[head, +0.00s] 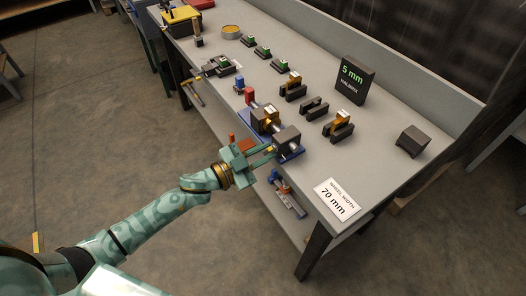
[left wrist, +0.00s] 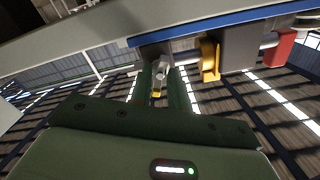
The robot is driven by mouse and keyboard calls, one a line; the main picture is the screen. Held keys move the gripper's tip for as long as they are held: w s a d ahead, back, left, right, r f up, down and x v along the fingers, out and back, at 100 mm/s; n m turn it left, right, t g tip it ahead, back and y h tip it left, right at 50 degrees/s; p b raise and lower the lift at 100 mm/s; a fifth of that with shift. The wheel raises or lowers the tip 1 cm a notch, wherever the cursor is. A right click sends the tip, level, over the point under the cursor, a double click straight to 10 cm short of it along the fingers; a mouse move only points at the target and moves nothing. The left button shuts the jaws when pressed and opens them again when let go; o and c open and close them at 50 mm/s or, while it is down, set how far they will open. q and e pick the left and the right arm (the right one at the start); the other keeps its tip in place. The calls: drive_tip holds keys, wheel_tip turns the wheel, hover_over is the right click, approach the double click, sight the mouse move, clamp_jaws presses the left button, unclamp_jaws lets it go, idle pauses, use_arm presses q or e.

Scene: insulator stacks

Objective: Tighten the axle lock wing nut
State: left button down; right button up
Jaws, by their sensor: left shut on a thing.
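An axle fixture stands on a blue base (head: 293,156) at the near edge of the bench, with a dark end block (head: 287,138), a yellow-brass part (head: 265,116) and a red part (head: 249,96). The left wrist view shows the blue base (left wrist: 230,22), the yellow part (left wrist: 209,58) and the red part (left wrist: 284,46). My left gripper (head: 271,151) is at the fixture's near side, by the dark block. Its fingers (left wrist: 160,80) are shut on a small grey piece with a yellow end, apparently the wing nut (left wrist: 161,70). The fingers hide part of it. My right gripper is out of view.
On the grey bench (head: 231,95) stand several dark holders, a black "5 mm" sign (head: 356,77), a dark block (head: 412,141) and a "wheel width 70 mm" card (head: 337,199). A blue and orange tool (head: 287,194) lies on the lower shelf.

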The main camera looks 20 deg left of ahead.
use_arm(q)
drive_tip(key=m, duration=0.4)
drive_tip(key=shift+m, duration=0.3)
drive_tip(key=m, duration=0.5)
drive_tip(key=shift+b, duration=0.3)
drive_tip(key=shift+f, duration=0.1)
idle(0.6)
drive_tip(key=c, duration=1.5)
unclamp_jaws()
drive_tip(key=p+v, duration=0.1)
drive_tip(key=v, duration=1.5)
drive_tip(key=shift+s+p, duration=0.2)
drive_tip(key=shift+p, duration=0.15)
drive_tip(key=shift+a, duration=0.1)
